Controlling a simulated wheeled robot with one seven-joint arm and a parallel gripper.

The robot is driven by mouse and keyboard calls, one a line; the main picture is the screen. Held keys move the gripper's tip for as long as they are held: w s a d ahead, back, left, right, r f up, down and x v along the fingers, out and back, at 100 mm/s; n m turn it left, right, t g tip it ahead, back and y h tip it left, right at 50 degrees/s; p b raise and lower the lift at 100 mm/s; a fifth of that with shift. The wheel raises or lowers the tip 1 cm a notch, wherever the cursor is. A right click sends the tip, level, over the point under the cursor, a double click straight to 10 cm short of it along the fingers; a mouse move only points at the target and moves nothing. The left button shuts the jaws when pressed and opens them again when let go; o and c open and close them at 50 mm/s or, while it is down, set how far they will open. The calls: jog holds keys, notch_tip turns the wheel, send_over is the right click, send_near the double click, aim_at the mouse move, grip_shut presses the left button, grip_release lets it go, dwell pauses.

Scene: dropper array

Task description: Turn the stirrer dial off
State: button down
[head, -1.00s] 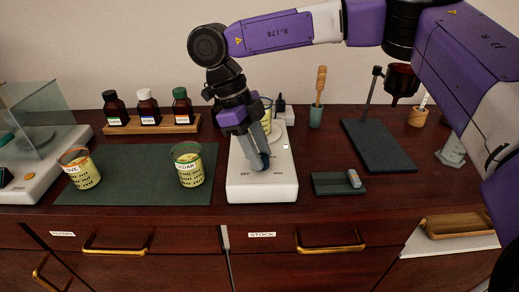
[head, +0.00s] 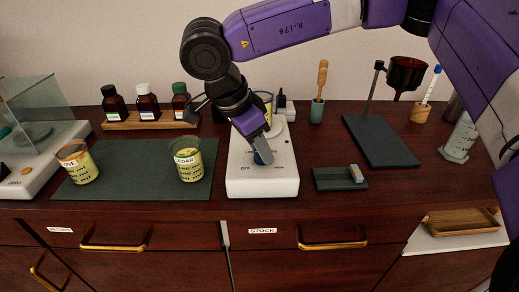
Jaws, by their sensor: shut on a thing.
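The white stirrer (head: 275,184) stands in the middle of the counter. My gripper (head: 262,150) points down at the panel and is shut on the dial. Which way the dial points is hard to tell. A beaker (head: 267,98) at the back of the stirrer is mostly hidden behind my gripper.
A green mat (head: 130,178) with two labelled beakers, clove (head: 78,163) and cedar (head: 188,160), lies to the left. Several bottles stand on a wooden rack (head: 148,121) behind it. A dark tray (head: 330,181) and a stand base (head: 380,142) are to the right.

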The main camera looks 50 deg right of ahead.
jog(key=shift+f+n+t+b, duration=0.1)
jog(key=shift+n+t+b, duration=0.45)
jog(key=shift+n, duration=0.95)
jog(key=c, duration=1)
grip_release()
jog(key=p+v, duration=0.4)
jog(key=v, duration=0.4)
jog(key=shift+s+a+f, duration=0.1)
jog(key=shift+s, duration=0.05)
